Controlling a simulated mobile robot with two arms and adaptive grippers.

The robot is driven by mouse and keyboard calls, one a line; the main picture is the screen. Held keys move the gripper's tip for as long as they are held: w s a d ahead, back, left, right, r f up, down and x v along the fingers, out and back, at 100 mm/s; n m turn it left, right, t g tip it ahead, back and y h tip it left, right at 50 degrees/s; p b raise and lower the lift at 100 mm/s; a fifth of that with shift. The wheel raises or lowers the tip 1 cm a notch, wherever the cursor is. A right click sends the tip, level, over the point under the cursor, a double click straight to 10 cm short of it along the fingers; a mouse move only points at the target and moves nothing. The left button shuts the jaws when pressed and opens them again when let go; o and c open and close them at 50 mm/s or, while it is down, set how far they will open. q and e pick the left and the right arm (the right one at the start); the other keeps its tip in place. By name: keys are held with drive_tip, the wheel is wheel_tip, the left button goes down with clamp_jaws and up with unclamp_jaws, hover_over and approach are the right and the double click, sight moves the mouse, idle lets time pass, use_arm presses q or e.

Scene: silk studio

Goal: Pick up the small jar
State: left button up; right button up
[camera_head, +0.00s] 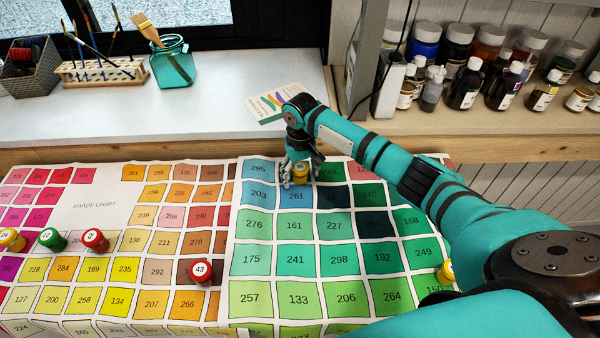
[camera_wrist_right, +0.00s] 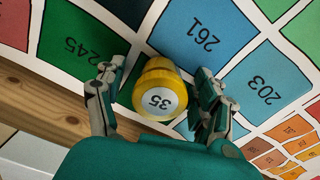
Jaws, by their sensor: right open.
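A small yellow jar (camera_head: 300,171) with a white lid label stands on the green part of the shade chart, near the chart's far edge. In the right wrist view the jar (camera_wrist_right: 160,92) shows the number 35 on its top. My right gripper (camera_head: 300,172) is lowered at the jar. Its fingers (camera_wrist_right: 158,100) are open, one on each side of the jar, with small gaps visible. My left gripper is not in view.
Other small jars stand on the chart: green (camera_head: 52,239), red (camera_head: 95,240), dark red (camera_head: 202,272) and yellow (camera_head: 446,272). A teal glass jar (camera_head: 172,64) with a brush stands on the sill. Bottles (camera_head: 465,82) fill the right shelf.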

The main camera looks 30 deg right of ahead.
drive_tip(key=shift+c, duration=0.4)
drive_tip(key=c, duration=1.1)
drive_tip(key=shift+c, duration=0.5)
drive_tip(key=shift+r, duration=0.15)
